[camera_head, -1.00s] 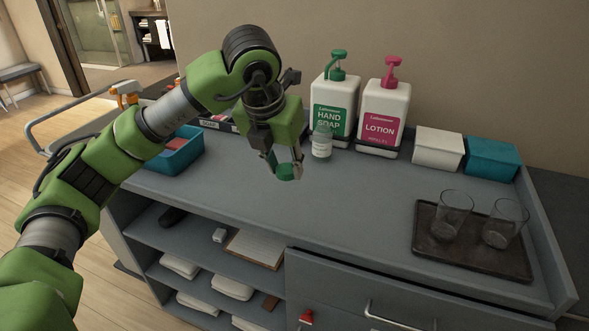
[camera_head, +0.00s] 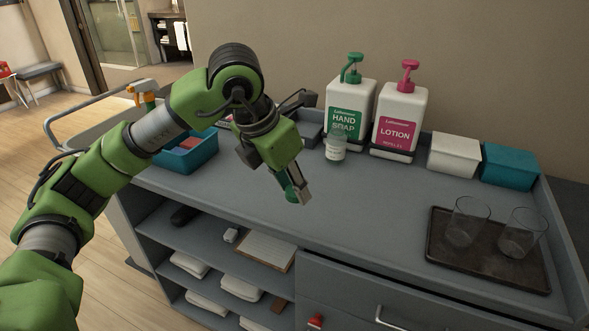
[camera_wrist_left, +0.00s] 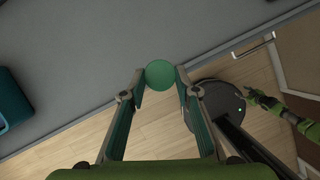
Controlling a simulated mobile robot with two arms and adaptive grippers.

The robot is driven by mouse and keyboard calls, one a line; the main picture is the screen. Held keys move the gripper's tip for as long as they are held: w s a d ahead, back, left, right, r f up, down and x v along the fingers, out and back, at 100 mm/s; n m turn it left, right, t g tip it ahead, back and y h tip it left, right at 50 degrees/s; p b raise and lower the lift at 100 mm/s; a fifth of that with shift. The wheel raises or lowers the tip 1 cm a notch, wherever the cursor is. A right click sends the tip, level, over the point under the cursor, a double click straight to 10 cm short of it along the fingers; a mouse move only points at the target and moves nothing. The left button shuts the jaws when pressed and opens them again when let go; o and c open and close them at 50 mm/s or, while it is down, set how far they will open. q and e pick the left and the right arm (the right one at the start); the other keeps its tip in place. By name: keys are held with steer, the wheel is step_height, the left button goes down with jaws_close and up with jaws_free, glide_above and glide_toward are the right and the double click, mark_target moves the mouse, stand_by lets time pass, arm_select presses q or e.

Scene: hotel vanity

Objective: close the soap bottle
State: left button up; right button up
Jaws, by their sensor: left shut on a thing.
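My left gripper (camera_head: 293,192) is shut on a round green cap (camera_wrist_left: 160,74), which sits between its fingertips in the left wrist view. In the head view the gripper is over the counter near its front edge, tilted, and the fingers partly hide the cap. A small clear bottle with a white label (camera_head: 335,149) stands upright in front of the hand soap pump bottle (camera_head: 347,105), with no cap seen on it. The gripper is in front of this small bottle and to its left, apart from it. My right gripper (camera_wrist_left: 252,94) shows small in the left wrist view, its jaws unclear.
A lotion pump bottle (camera_head: 401,118), a white box (camera_head: 454,155) and a teal box (camera_head: 509,168) line the back. A dark tray (camera_head: 440,256) with two glasses is at the right. A blue bin (camera_head: 188,158) is at the left. The middle counter is clear.

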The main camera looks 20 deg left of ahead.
arm_select(q)
steer(key=s+f+m+g+y, duration=0.1)
steer(key=s+f+m+g, duration=0.3)
steer(key=m, duration=1.1)
steer(key=s+d+f+m+g+y, duration=0.1)
steer(key=s+f+m+g, duration=0.3)
steer(key=s+f+m, duration=0.5)
steer(key=s+m, duration=0.1)
steer(key=m, duration=0.6)
steer(key=shift+s+g, duration=0.35)
steer(key=shift+g, duration=0.05)
